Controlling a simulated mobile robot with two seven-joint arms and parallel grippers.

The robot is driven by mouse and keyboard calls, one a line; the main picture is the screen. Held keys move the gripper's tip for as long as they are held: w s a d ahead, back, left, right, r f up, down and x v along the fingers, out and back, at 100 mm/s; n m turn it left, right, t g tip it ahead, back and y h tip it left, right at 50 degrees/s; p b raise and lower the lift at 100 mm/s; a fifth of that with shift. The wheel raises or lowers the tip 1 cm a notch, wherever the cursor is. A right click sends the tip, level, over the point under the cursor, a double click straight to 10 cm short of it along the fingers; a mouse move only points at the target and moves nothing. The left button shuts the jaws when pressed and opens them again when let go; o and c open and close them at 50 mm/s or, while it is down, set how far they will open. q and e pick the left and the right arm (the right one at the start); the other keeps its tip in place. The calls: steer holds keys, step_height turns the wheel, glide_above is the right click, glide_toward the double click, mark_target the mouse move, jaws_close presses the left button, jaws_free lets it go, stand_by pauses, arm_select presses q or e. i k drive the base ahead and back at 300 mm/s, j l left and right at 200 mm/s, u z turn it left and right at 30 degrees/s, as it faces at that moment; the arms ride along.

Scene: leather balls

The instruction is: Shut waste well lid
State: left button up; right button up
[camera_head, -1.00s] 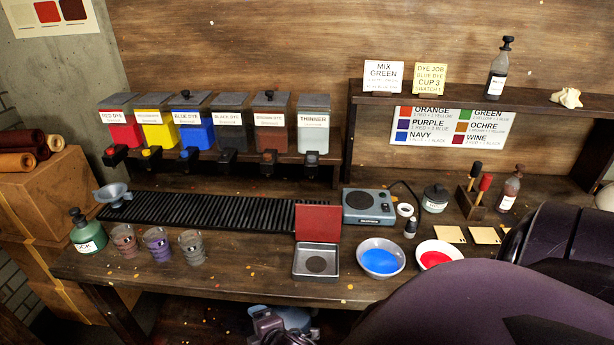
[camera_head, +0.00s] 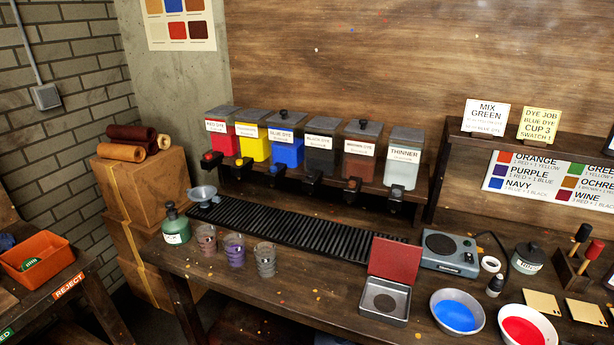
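The waste well appears to be the square grey metal box (camera_head: 367,308) near the front edge of the bench, right of the middle in the head view. It has a dark round spot in its floor. Its red lid (camera_head: 394,258) stands up, open, at the back side of the box. Neither of my grippers is in view.
A blue bowl (camera_head: 456,312) and a red bowl (camera_head: 527,326) stand right of the box, and a grey scale-like device (camera_head: 449,252) behind it. Several cups and a green bottle (camera_head: 175,226) stand left. Bare bench lies between cups and box.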

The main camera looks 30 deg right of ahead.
mark_target(399, 262)
steer(key=z, duration=1.5)
